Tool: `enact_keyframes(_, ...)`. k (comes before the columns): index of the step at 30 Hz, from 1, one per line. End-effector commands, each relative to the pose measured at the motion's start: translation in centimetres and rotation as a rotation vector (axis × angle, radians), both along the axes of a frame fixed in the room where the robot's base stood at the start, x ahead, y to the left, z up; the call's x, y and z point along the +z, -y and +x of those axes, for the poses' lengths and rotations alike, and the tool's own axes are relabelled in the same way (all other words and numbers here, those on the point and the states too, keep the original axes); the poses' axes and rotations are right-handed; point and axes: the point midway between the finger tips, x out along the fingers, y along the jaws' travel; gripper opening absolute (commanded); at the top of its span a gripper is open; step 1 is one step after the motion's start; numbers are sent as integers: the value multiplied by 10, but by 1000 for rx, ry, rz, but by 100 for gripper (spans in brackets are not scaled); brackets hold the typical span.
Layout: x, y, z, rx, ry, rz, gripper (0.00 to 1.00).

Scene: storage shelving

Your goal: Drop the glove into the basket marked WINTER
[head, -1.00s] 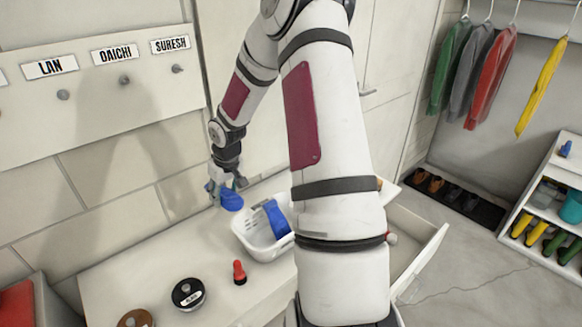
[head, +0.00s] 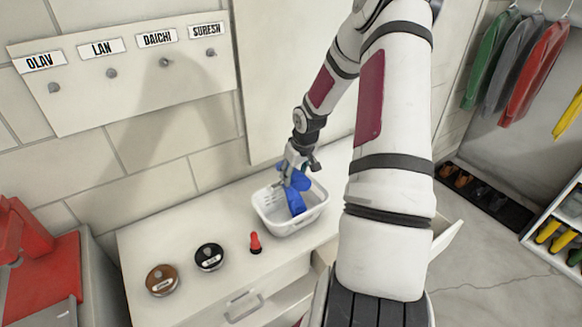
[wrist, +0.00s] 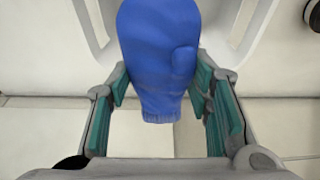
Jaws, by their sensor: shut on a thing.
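A blue glove (head: 290,181) hangs from my gripper (head: 288,170) over the white basket (head: 270,219) in the head view. In the wrist view the glove (wrist: 158,60) lies between the green finger pads of my gripper (wrist: 160,95), which is shut on it. Another blue thing (head: 295,204), which looks like a glove, is inside the basket under the held one. The two overlap in the head view, so I cannot tell if they touch. No marking on the basket is readable from here.
The basket stands on a white cabinet top. A drawer (head: 447,238) is open at the right. Name-tagged pegs (head: 165,62) line the wall.

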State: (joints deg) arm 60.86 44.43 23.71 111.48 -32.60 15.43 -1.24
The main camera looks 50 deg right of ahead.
Motion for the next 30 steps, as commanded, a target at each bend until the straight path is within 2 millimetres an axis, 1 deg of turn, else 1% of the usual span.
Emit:
enact_keyframes(1,-6,1,2,-1,-1,0,18)
enact_keyframes(6,-14,0,0,-1,0,0,18)
enact_keyframes(15,-14,0,-1,0,1,-1,18)
enact_keyframes(16,-14,0,-1,0,1,-1,51)
enact_keyframes(17,-14,0,-1,0,1,-1,57)
enact_keyframes(18,-14,0,-1,0,1,-1,66)
enact_keyframes(19,-14,0,-1,0,1,0,70)
enact_keyframes(27,-14,0,-1,-1,0,0,70)
enact_keyframes(30,-10,1,-1,-2,2,-1,70)
